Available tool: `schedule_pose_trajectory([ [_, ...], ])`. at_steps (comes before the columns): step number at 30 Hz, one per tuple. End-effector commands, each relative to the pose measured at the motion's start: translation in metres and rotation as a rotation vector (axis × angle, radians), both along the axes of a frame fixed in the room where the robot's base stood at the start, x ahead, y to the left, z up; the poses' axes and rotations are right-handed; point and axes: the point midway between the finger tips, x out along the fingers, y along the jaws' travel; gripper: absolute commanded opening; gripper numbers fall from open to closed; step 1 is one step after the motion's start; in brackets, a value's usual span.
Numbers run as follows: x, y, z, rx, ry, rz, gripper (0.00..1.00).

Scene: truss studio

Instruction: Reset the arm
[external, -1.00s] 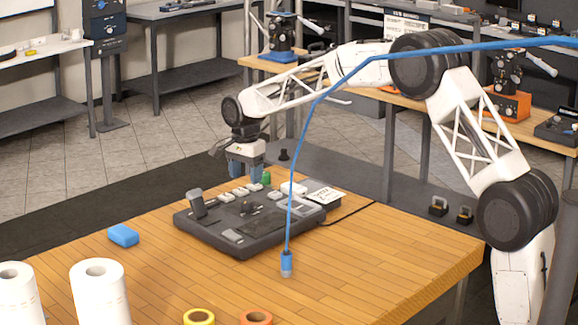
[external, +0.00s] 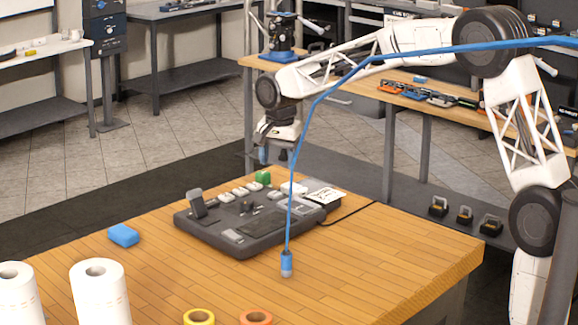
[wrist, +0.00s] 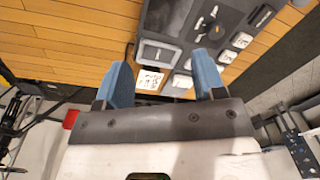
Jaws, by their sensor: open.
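My gripper (external: 274,155) hangs above the far edge of the wooden table, behind the dark control panel, in the external view. In the wrist view its two blue fingers (wrist: 163,85) stand apart with nothing between them. The dark control panel (external: 255,235) lies on the table below and in front of the gripper, with an upright grey lever and several pale keys on it. The panel also shows in the wrist view (wrist: 180,20), beyond the fingertips. A small green block (external: 263,177) sits at the panel's far edge, near the gripper.
A blue cable (external: 306,130) hangs in front of my arm, its plug over the table. A blue block (external: 123,235), white rolls (external: 100,298), a yellow tape roll (external: 199,317) and an orange one (external: 256,317) lie around. The table's right side (external: 400,255) is clear.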

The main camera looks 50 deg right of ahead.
Motion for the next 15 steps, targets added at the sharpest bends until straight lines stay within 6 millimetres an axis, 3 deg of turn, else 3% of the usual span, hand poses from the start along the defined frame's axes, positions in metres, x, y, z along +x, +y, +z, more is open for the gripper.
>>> schedule_pose_trajectory([
  [6,-0.061,0.006,0.024,-0.010,-0.022,0.126,0.63],
  [15,-0.143,0.014,0.043,-0.028,-0.050,0.297,0.63],
])
